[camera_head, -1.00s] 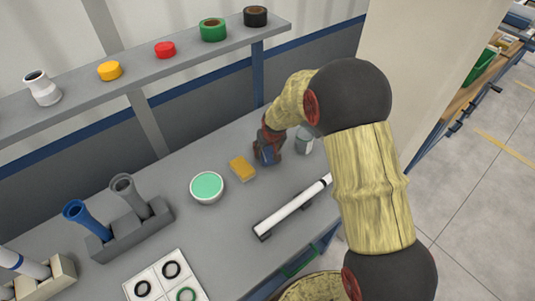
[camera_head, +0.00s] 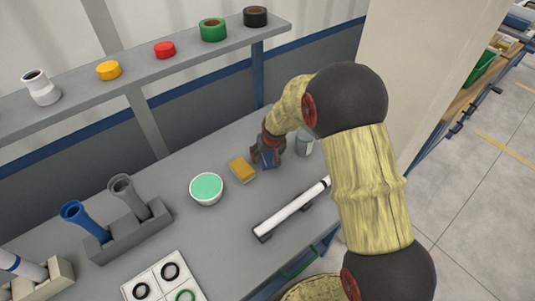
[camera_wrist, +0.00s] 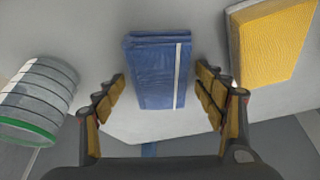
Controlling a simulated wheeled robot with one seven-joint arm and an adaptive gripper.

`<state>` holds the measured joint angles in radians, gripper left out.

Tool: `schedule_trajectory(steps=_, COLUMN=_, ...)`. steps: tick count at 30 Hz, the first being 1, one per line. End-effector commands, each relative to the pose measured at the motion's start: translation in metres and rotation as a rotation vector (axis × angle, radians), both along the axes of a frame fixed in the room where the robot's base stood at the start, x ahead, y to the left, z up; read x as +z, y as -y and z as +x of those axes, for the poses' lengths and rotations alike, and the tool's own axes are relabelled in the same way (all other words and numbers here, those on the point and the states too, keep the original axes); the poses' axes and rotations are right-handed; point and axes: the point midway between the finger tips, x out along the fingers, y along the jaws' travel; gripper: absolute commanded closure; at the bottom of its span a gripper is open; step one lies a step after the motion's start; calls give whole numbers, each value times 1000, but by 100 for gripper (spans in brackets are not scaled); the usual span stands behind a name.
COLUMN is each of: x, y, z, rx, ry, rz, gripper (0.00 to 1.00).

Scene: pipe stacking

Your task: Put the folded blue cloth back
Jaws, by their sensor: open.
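The folded blue cloth (camera_wrist: 160,72) lies flat on the grey table in the wrist view, with a white stripe along its right side. My gripper (camera_wrist: 160,95) is open, with one finger on each side of the cloth and a gap to it on both sides. In the head view, my gripper (camera_head: 268,157) is low over the table beside the yellow sponge, and a little of the blue cloth (camera_head: 267,158) shows between its fingers.
The yellow sponge (camera_wrist: 268,40) is close to the right finger; it also shows in the head view (camera_head: 242,170). A grey can (camera_wrist: 38,98) stands to the left in the wrist view. A bowl with green contents (camera_head: 206,188) and a white pipe on supports (camera_head: 292,208) are nearby.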

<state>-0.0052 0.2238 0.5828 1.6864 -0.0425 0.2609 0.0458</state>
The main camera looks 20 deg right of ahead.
Motion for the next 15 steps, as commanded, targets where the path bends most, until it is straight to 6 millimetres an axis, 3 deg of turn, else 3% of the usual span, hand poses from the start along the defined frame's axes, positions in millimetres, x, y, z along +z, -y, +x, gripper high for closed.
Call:
schedule_trajectory(steps=7, x=10, y=0, z=-2, rx=0, ry=2, rz=0, gripper=29)
schedule_trajectory(steps=15, x=59, y=-1, z=-20, rx=0, ry=5, rz=0, gripper=29)
